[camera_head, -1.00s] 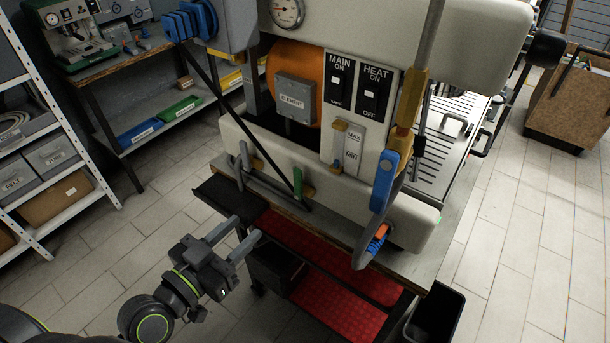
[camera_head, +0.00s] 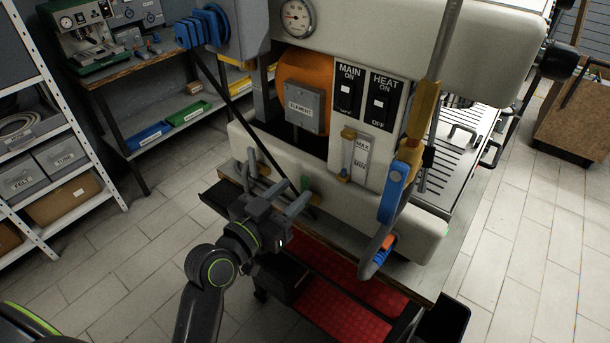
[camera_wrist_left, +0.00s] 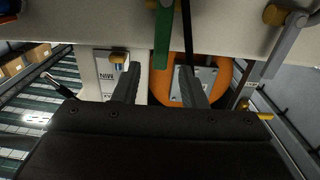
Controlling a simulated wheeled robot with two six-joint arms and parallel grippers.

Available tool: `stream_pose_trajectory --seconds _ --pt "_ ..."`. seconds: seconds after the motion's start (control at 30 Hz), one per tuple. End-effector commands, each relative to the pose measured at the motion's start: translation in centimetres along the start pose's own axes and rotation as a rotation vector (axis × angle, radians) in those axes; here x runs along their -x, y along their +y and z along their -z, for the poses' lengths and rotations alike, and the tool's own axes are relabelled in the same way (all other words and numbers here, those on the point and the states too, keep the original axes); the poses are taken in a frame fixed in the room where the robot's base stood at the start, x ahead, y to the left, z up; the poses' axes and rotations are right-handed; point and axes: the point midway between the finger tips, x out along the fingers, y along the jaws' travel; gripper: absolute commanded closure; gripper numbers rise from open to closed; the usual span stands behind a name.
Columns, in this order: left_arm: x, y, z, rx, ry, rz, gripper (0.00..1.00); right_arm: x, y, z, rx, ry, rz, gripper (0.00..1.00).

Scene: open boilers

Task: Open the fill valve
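The boiler machine (camera_head: 285,155) stands on a bench, with small valve levers along its lower front. A green lever (camera_head: 305,184) and a grey lever (camera_head: 252,162) sit there; a larger blue lever (camera_head: 394,190) is at the right. No fill label is readable, so I cannot tell which is the fill valve. My left gripper (camera_head: 288,194) is open just in front of the lower front, close to the green lever. In the left wrist view, the green lever (camera_wrist_left: 162,38) hangs between the lines of the open fingers (camera_wrist_left: 159,72); contact cannot be told. My right gripper is out of view.
The MAIN switch (camera_head: 347,95), HEAT switch (camera_head: 380,101) and gauge (camera_head: 297,17) are above. A thin black bar crosses in front of the boiler's lower left. A shelf rack (camera_head: 85,160) stands left. The tiled floor (camera_head: 520,240) at right is clear.

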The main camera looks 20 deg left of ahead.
Motion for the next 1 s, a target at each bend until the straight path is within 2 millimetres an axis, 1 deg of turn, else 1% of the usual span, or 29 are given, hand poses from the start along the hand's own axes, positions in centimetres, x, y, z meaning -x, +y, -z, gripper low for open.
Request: stream_pose_trajectory --seconds 0.03,0.1,0.3,0.47,0.7,0.73,0.77,1.0 --pt "-1.0 0.0 0.3 0.001 -0.001 -0.001 0.62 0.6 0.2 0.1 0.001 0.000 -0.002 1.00" --pt "-2.1 0.0 0.2 0.001 -0.001 -0.001 0.62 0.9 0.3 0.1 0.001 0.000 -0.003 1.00" --pt "-4.3 0.0 0.1 -0.001 -0.001 -0.001 0.62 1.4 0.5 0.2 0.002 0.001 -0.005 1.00" --pt "-4.9 0.0 0.0 -0.002 -0.001 0.000 0.62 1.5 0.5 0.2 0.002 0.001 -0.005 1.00" --pt "-5.0 0.0 -0.1 -0.002 0.000 0.000 0.62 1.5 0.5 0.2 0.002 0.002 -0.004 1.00" --pt "-5.0 0.0 -0.1 -0.002 -0.001 0.000 0.63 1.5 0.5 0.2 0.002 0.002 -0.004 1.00" --pt "-5.0 0.0 -0.1 -0.002 -0.001 0.000 0.67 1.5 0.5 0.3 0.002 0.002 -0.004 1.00" --pt "-5.0 0.0 -0.1 -0.002 -0.001 0.000 0.98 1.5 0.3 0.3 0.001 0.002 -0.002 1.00"
